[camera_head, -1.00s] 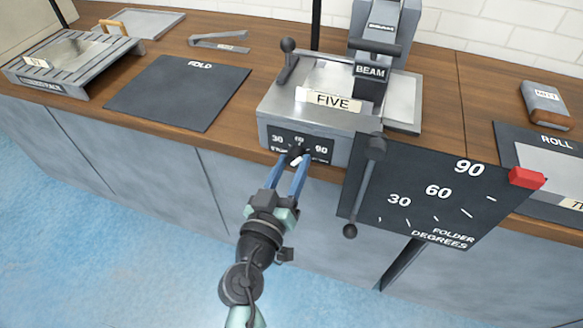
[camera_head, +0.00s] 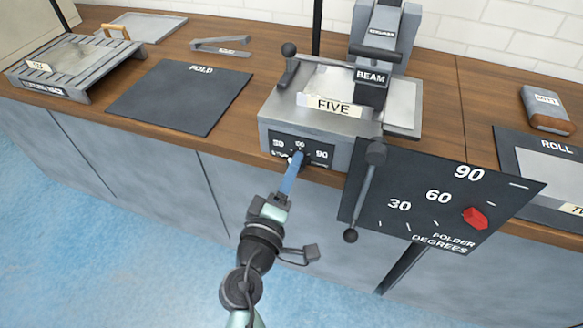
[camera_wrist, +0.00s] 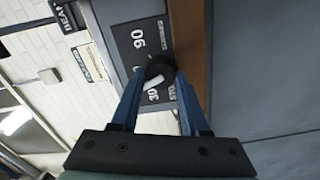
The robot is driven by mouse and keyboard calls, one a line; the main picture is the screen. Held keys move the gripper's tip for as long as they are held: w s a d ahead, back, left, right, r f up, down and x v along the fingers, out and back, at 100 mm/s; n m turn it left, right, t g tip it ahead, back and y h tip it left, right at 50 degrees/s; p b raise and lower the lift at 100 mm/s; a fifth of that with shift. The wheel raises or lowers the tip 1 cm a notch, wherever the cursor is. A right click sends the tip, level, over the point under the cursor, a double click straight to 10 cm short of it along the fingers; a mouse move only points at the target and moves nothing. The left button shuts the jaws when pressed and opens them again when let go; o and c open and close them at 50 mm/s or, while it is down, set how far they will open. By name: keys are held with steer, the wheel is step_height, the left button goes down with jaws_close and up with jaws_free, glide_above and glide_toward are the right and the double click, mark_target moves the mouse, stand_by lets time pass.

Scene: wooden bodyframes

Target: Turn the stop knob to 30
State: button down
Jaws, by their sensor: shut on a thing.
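The stop knob (camera_wrist: 157,71) is a small dark knob with a white pointer, on a dark panel marked 30, 60 and 90 (camera_head: 301,151) on the front of the grey folding machine (camera_head: 310,122). My gripper (camera_head: 296,160) is shut on the knob; in the wrist view its blue fingers (camera_wrist: 154,76) stand on either side of it. The white pointer slants toward the side of the 30 (camera_wrist: 152,95); its exact reading cannot be told, as fingers and knob cover part of the scale. The jaws look nearly edge-on in the head view.
A large dark board labelled FOLDER DEGREES (camera_head: 435,205) juts out right of the machine, with a red marker (camera_head: 475,217) beside the 60. A lever with a ball end (camera_head: 362,195) hangs before it. Floor in front is clear.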

steer(key=shift+f+n+p, duration=0.1)
steer(key=shift+n+p, duration=1.05)
steer(key=shift+n, duration=2.75)
steer(key=shift+c, duration=2)
jaws_free()
steer(key=v, duration=1.3)
